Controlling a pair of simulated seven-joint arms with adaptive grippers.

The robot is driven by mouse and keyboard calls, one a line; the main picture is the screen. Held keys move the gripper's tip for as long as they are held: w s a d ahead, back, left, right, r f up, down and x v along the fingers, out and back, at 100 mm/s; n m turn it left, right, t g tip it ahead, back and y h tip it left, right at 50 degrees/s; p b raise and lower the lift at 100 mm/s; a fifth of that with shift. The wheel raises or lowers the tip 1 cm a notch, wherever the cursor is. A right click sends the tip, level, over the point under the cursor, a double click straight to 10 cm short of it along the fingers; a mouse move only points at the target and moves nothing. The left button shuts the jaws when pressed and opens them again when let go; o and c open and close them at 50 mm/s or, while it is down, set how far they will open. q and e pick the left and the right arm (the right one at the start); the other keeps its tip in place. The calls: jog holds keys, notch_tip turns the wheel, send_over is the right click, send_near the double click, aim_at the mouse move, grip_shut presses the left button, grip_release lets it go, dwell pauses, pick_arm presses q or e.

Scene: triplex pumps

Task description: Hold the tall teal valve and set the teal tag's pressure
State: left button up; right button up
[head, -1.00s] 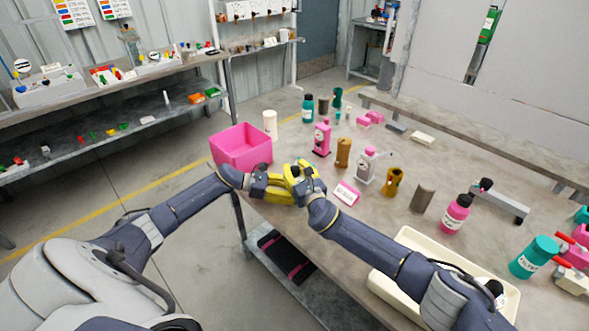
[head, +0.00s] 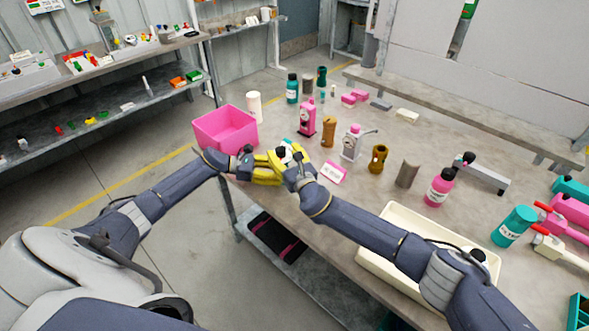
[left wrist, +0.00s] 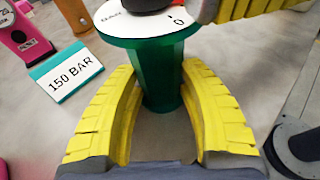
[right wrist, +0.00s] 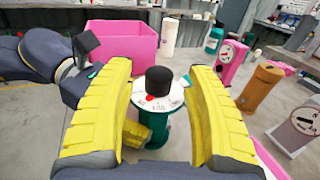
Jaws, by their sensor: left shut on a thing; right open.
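The teal valve (left wrist: 160,72) stands upright with a white dial (left wrist: 140,20) on top. In the right wrist view its black knob (right wrist: 158,81) and red mark show above the dial. My left gripper (left wrist: 160,105) is shut around the teal body; it is partly hidden in the head view (head: 268,168). My right gripper (right wrist: 165,105) is open, its fingers on both sides of the knob and dial with gaps visible. It shows in the head view (head: 290,165). The teal-edged tag (left wrist: 65,72) reads 150 BAR and lies beside the valve.
A pink bin (head: 226,130) stands left of the grippers at the table edge. A pink-edged tag (head: 334,172) lies to the right. A pink pump (head: 306,125), a brown cylinder (head: 328,132) and a grey pump (head: 351,145) stand behind. A cream tray (head: 375,268) lies under my right arm.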

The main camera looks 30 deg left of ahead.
jog(key=v, duration=0.9)
jog(key=shift+s+d, duration=0.2)
jog(key=shift+r, duration=0.1)
jog(key=s+a+m, duration=0.2)
jog(key=s+a, duration=0.3)
jog(key=shift+w+a+m+t+h, duration=0.3)
jog(key=shift+w+a+t+h, duration=0.45)
jog(key=shift+w, duration=1.25)
jog(key=shift+w+a+m+t+h, duration=0.3)
jog(key=shift+w+a+t+h, duration=0.45)
jog(key=shift+w, duration=1.25)
jog(key=shift+w+a+m+t+h, duration=0.3)
jog(key=shift+w+a+t+h, duration=0.45)
jog(key=shift+w, duration=1.3)
jog(key=shift+a, duration=0.15)
jog(key=shift+g+y, duration=0.25)
grip_shut()
